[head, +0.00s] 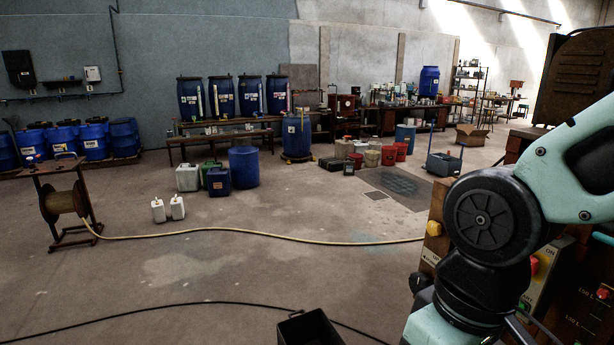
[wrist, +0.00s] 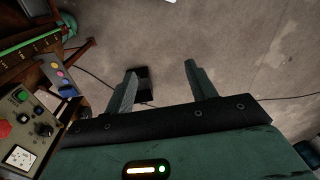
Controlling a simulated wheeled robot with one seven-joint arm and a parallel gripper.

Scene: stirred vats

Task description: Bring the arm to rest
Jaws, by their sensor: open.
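My gripper (wrist: 160,93) shows in the wrist view, with its two fingers spread apart and nothing between them. It hangs over the concrete floor, beside the control panels at the left of that view. In the head view my arm is bent at the right side, in front of a wooden control cabinet; the gripper itself is not visible there.
A control cabinet (head: 437,230) with buttons stands close by my arm; a panel with knobs (wrist: 25,128) shows in the wrist view. A black bin (head: 308,330) is on the floor. A yellow hose (head: 260,234) and black cable (head: 150,312) cross open floor. Blue drums (head: 222,97) stand far back.

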